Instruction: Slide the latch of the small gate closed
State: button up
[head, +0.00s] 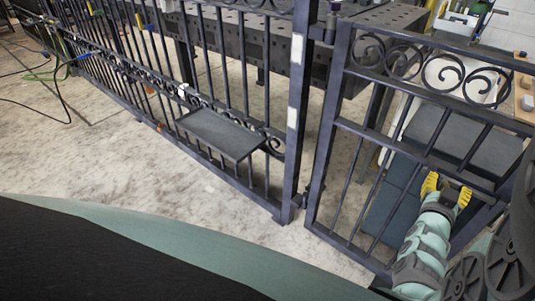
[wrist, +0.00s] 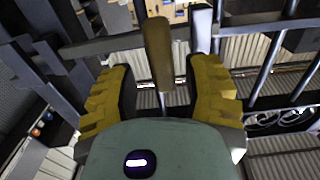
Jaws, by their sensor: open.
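The small dark metal gate (head: 341,125) with scrolls along its top fills the right of the head view. My gripper (head: 447,187), with yellow fingers, is at the gate's lower right in that view. In the wrist view my gripper (wrist: 160,85) is open, one finger on each side of a brown rounded handle (wrist: 158,45). The handle looks like the latch's grip, and it stands between the fingers with gaps on both sides. A dark bar (wrist: 105,44) of the gate runs behind it. The latch's bolt and its catch cannot be made out.
A dark fence (head: 180,90) with a small flat shelf (head: 220,133) runs to the left of the gate post (head: 296,100). A perforated metal table (head: 385,20) stands behind. Concrete floor (head: 150,180) lies open in front of the fence.

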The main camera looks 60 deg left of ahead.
jog(key=shift+s, duration=0.1)
jog(key=v, duration=1.2)
jog(key=shift+r, duration=0.2)
